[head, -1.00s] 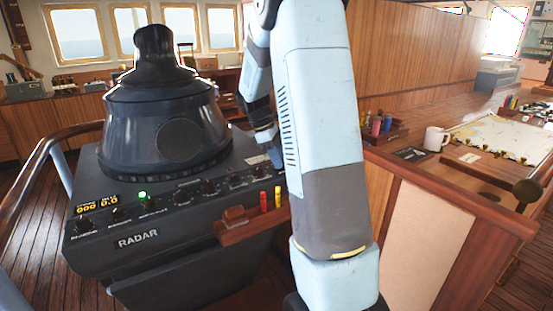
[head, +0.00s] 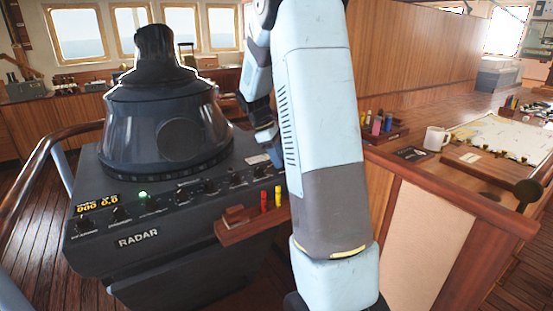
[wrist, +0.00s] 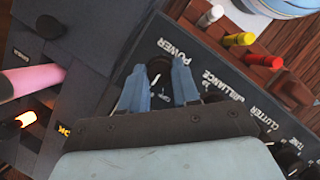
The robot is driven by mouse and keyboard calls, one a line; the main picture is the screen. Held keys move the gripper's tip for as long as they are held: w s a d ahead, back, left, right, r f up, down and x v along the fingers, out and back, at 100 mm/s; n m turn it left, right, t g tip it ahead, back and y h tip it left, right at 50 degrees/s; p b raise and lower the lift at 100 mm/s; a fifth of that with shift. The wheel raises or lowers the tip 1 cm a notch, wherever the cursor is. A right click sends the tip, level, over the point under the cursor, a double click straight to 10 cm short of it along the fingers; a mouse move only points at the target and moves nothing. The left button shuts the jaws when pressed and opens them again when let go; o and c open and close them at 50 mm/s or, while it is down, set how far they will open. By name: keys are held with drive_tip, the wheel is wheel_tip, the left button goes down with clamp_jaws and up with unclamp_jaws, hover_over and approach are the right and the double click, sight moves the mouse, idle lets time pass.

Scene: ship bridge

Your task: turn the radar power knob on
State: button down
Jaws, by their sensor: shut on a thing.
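The radar console (head: 120,262) stands at the left in the head view, with a row of dark knobs along its sloped panel. In the wrist view the power knob (wrist: 154,72) sits below the white POWER label (wrist: 175,50). My gripper (wrist: 166,78) has its two blue fingers on either side of this knob, shut on it. The fingers hide part of the knob and its scale. A small white mark shows on it, but I cannot tell its setting surely. In the head view my gripper (head: 268,145) is at the panel's right end, partly hidden by my arm.
BRILLIANCE (wrist: 223,87) and CLUTTER (wrist: 262,118) labels lie beside the gripper. A small wooden holder (head: 240,230) with red and yellow markers juts from the console front. A green lamp (head: 142,195) is lit. A wooden chart table (head: 440,195) with a white mug (head: 435,138) stands right.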

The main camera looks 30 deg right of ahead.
drive_tip(key=shift+d+m, duration=0.1)
drive_tip(key=shift+m, duration=0.3)
drive_tip(key=m+g+y, duration=0.1)
drive_tip(key=m, duration=0.2)
drive_tip(key=shift+d+m+y, duration=0.1)
drive_tip(key=shift+m+y, duration=0.2)
drive_tip(key=shift+d+m+y, duration=0.1)
drive_tip(key=shift+m+y, duration=0.7)
drive_tip(key=shift+m, duration=1.4)
drive_tip(key=c, duration=0.8)
unclamp_jaws()
drive_tip(key=shift+c, duration=0.2)
drive_tip(key=shift+w+r, duration=0.1)
